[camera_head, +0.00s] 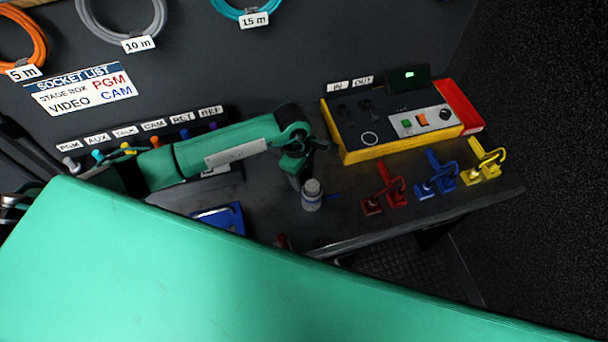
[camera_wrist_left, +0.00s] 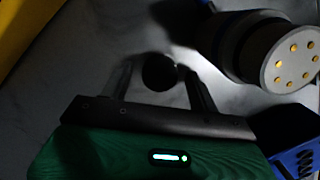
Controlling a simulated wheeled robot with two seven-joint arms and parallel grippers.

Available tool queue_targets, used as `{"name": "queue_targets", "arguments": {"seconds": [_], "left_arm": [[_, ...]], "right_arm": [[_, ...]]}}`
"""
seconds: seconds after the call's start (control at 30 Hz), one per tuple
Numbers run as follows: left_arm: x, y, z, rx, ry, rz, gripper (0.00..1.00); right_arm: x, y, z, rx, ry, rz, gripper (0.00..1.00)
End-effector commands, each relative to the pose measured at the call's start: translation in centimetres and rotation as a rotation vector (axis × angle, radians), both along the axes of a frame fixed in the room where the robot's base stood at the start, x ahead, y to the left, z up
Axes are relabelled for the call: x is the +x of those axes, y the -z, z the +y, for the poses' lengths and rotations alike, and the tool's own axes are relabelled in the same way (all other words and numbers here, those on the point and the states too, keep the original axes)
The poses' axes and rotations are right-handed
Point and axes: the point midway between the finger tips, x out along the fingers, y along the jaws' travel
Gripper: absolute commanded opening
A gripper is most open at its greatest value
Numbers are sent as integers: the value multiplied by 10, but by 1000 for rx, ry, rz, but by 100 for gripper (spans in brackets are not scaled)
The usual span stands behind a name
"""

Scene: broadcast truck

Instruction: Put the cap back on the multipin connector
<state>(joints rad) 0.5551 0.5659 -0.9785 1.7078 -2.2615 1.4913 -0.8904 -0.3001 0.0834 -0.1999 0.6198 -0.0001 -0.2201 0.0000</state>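The multipin connector (camera_head: 311,195) is a grey cylinder standing on the dark bench. In the left wrist view its pale round face with gold pins (camera_wrist_left: 292,62) is uncovered. My left gripper (camera_head: 298,160) is just behind the connector in the head view. In the left wrist view its two fingers (camera_wrist_left: 159,78) are apart, with a small dark round piece, which looks like the cap (camera_wrist_left: 159,73), between their tips. The cap is beside the connector, apart from its face. Shadow makes the finger contact hard to see. My right gripper is not in view.
A black and yellow console (camera_head: 390,125) stands right of the gripper. Red (camera_head: 385,190), blue (camera_head: 436,175) and yellow (camera_head: 483,163) clamp-like pieces sit near the bench's front edge. A blue tray-like object (camera_head: 222,217) lies left of the connector. Labelled cable plugs (camera_head: 98,155) line the back left.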

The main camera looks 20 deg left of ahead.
Motion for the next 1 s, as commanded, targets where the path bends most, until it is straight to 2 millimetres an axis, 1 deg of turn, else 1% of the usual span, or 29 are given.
{"name": "queue_targets", "arguments": {"seconds": [0.03, 0.13, 0.17, 0.2, 0.57, 0.67, 0.77, 0.87, 0.97, 1.0], "left_arm": [[0, 0, 0, 0, 0, 0, 50], [0, 0, 0, 0, 0, 0, 31], [0, 0, 0, 0, 0, 0, 25], [0, 0, 0, 0, 0, 0, 21], [0, -1, 0, 0, 0, 0, 20], [0, -3, 0, 0, 0, -1, 20], [1, -11, 0, -2, 0, -3, 20], [1, -23, 0, -2, 1, -5, 20], [2, -43, 0, -1, 1, -7, 20], [2, -53, 0, -1, 3, -7, 20]], "right_arm": [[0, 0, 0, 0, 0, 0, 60], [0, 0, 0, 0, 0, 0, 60], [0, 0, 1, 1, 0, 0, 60], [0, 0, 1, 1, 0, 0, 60], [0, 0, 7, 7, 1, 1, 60], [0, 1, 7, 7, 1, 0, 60], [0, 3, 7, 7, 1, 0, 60], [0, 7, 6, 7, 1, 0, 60], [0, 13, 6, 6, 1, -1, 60], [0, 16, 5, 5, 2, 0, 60]]}}
